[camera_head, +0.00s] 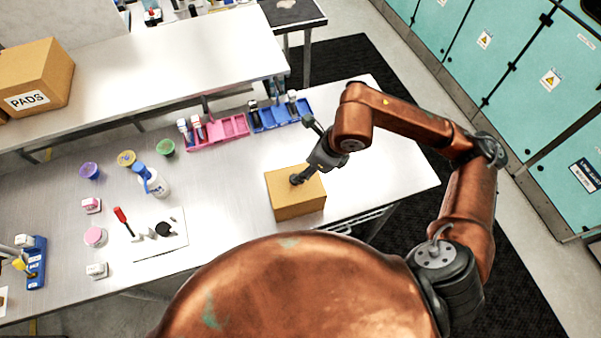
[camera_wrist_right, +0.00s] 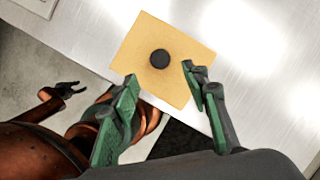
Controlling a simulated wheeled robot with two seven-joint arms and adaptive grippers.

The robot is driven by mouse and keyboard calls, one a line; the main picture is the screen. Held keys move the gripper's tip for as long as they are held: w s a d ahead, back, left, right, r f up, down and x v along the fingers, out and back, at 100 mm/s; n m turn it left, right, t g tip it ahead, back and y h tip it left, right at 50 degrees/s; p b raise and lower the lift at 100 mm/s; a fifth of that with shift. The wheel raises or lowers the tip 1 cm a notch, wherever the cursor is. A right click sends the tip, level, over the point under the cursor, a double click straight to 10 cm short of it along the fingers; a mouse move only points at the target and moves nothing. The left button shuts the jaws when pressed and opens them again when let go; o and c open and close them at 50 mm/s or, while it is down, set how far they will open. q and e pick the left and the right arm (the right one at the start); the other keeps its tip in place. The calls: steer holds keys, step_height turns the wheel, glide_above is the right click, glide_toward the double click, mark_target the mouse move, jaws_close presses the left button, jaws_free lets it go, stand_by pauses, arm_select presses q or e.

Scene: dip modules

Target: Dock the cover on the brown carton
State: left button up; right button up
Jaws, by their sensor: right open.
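The brown carton (camera_head: 296,205) stands on the metal table near its front right edge. In the right wrist view its tan top (camera_wrist_right: 185,45) carries a round black knob (camera_wrist_right: 160,58) near the middle. I cannot tell whether this top is a separate cover. My right gripper (camera_head: 299,179) is over the carton; in its wrist view the gripper (camera_wrist_right: 160,82) is open, its green-padded fingers apart on either side below the knob, with nothing between them. My left gripper (camera_wrist_right: 72,89) shows at the left of the wrist view, fingers apart and empty, away from the carton.
A pink bin (camera_head: 218,133) and a blue bin (camera_head: 280,115) stand behind the carton. A white bottle (camera_head: 155,184), coloured cups and a white sheet (camera_head: 160,243) with tools lie to the left. A PADS box (camera_head: 38,75) sits on the raised shelf. Table right of the carton is clear.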

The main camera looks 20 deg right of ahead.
steer(key=shift+v, duration=1.5)
